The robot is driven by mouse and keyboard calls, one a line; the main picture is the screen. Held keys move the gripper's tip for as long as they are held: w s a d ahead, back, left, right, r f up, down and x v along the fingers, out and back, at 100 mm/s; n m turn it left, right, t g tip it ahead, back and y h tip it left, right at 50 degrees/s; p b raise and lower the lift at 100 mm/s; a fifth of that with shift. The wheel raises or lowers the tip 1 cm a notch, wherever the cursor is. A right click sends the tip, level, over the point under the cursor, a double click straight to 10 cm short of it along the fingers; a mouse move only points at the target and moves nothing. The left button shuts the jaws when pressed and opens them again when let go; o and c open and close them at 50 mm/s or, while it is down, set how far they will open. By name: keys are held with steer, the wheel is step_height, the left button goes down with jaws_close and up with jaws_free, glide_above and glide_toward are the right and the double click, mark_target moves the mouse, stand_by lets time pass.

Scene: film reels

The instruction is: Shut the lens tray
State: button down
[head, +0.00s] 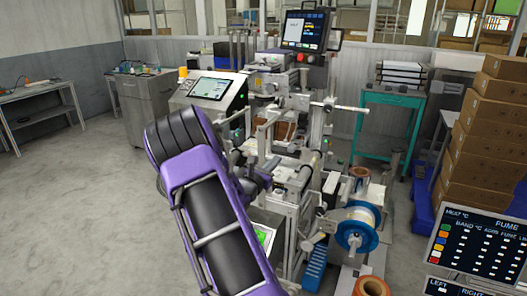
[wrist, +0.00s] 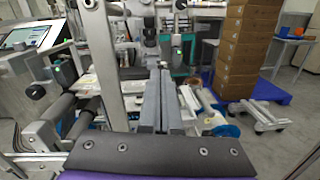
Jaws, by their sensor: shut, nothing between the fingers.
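My gripper (wrist: 161,72) points forward in the wrist view, its two long grey fingers together with nothing between them. In the head view my purple arm reaches toward the machine (head: 297,170), and the gripper end is small and partly lost against the metal frame. I cannot pick out the lens tray for certain in either view. A pale flat part (wrist: 108,82) of the machine shows left of the fingers in the wrist view, but I cannot tell whether it is the tray. My arm hides the lower left of the machine in the head view.
A blue-flanged reel (head: 357,229) sticks out at the machine's right. A tilted touch screen (head: 210,88) stands at its left. Stacked cartons (head: 490,130) and a sign board (head: 480,248) are at the right. The floor at the left (head: 70,200) is clear.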

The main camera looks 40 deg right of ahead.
step_height(320, 180, down, 4)
steer(key=n, duration=0.2)
steer(key=t+y, duration=0.1)
glide_toward(290, 151)
steer(key=x, duration=0.6)
steer(key=shift+w+d, duration=0.2)
steer(key=shift+d, duration=0.15)
steer(key=shift+b+x, duration=0.75)
steer(key=shift+x, duration=0.9)
steer(key=shift+w+d, duration=0.2)
steer(key=shift+d, duration=0.15)
steer(key=shift+a, duration=0.15)
